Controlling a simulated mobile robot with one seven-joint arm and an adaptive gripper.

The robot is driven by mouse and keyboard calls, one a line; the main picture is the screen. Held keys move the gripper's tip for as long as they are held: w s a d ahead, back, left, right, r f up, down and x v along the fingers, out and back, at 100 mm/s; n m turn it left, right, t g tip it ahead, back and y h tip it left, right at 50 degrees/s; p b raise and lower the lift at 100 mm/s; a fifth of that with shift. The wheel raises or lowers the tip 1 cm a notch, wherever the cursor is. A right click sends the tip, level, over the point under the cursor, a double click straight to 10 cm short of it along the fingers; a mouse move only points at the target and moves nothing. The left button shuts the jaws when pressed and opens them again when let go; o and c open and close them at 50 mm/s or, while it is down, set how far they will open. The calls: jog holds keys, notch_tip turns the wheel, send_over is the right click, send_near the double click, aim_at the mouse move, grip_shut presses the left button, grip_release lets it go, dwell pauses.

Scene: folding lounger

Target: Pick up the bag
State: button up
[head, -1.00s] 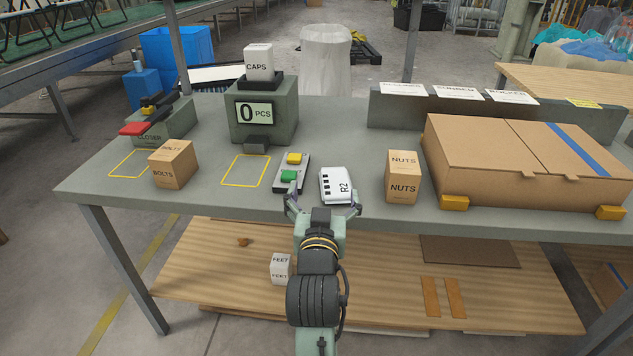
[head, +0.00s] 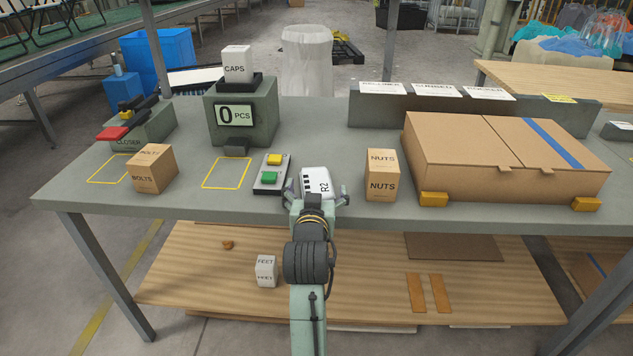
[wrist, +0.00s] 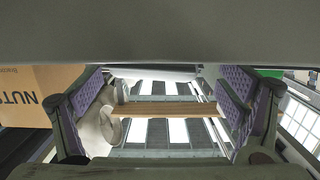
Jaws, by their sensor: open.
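The bag is most likely the small white packet marked R2 (head: 317,181), lying on the grey table (head: 230,205) near its front edge. My gripper (head: 317,196) is at the near side of this packet, its fingers spread to the packet's left and right. The gripper is open; I cannot tell whether a finger touches the packet. In the wrist view the two purple finger pads (wrist: 162,105) stand wide apart. A plain grey surface fills the top of that view, and I cannot make out the packet there.
A control box with yellow and green buttons (head: 270,174) stands close left of the packet. The NUTS carton (head: 382,175) stands to its right, then a large cardboard box (head: 500,160). A BOLTS carton (head: 154,169) and a counter machine (head: 241,115) stand further left.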

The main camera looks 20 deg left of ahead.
aim_at(317, 185)
jog(key=shift+x, duration=1.15)
jog(key=shift+c, duration=0.6)
jog(key=c, duration=1.4)
jog(key=shift+r, duration=0.15)
